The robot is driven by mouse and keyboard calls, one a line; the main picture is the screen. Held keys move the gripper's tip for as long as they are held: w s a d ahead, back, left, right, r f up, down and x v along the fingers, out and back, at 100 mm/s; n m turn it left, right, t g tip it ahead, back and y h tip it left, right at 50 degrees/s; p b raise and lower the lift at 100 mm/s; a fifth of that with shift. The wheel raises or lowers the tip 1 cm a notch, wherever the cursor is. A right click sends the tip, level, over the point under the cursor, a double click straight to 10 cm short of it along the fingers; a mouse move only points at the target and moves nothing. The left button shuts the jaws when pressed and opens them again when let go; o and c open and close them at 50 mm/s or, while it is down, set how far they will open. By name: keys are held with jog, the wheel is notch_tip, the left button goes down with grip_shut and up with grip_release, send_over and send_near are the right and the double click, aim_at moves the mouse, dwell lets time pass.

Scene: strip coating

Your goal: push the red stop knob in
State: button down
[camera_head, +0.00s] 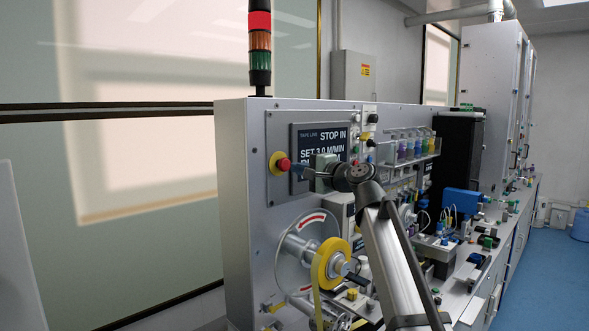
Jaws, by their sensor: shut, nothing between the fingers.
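The red stop knob (284,164) sits on a yellow round base (275,163) at the upper left of the grey machine panel. My gripper (298,172) is shut and empty, with its fingertips pointing left, just right of the knob in the picture. Whether the fingertips touch the knob cannot be told from this view. My gripper's body and arm reach in from the lower right and cover part of the dark display (308,140), which reads "STOP IN".
A clear disc (292,248) and a yellow tape roll (328,264) stick out below the knob. Vials (405,148) stand on a shelf at right. A signal tower (260,50) stands on top of the machine. The bench at right is crowded.

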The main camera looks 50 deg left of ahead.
jog(key=d, duration=1.1)
jog(key=shift+d, duration=0.3)
